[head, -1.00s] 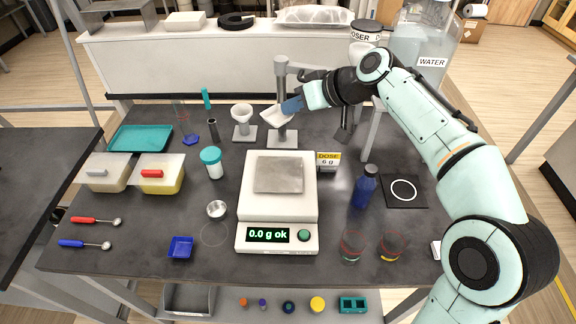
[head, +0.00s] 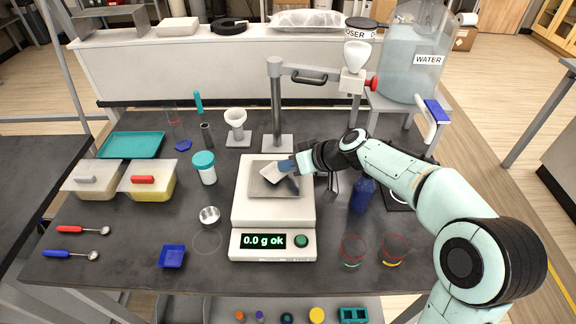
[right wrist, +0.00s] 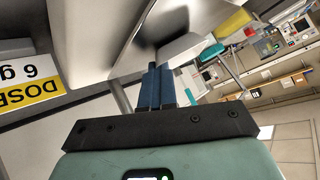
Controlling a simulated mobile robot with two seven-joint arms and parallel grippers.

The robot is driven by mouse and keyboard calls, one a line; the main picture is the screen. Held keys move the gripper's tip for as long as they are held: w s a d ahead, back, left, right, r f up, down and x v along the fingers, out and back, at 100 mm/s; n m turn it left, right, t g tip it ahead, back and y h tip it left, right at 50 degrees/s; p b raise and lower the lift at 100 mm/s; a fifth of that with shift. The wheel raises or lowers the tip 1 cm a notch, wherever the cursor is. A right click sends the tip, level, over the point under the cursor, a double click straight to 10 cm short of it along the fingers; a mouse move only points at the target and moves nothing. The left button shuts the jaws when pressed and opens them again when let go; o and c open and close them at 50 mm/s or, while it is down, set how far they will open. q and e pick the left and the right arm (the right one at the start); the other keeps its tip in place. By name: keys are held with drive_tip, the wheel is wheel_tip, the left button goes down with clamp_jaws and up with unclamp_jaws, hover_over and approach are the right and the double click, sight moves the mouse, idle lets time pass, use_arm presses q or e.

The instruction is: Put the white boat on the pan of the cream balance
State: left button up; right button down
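The white boat (head: 272,176) is in my right gripper (head: 287,166), over the pan (head: 264,187) of the cream balance (head: 243,212). The fingers are shut on the boat's right edge, and the boat looks slightly tilted. The display (head: 263,241) reads 0.0 g ok. I cannot tell whether there is a small gap between boat and pan. In the right wrist view the blue fingers (right wrist: 158,88) meet the pale boat (right wrist: 168,55). My left gripper is not in view.
A blue bottle (head: 363,194) stands right of the balance, under my right arm. A stand (head: 276,100) and a white funnel (head: 236,120) are behind it. A white jar with a teal lid (head: 205,167) and a small metal cup (head: 209,215) are to its left.

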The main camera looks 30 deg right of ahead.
drive_tip(key=shift+f, duration=0.1)
drive_tip(key=c, duration=1.7)
unclamp_jaws()
drive_tip(key=shift+r, duration=0.3)
drive_tip(key=v, duration=1.1)
drive_tip(key=shift+s+d+r+b, duration=0.1)
drive_tip(key=shift+s+d+b, duration=0.1)
drive_tip(key=shift+s+b, duration=0.15)
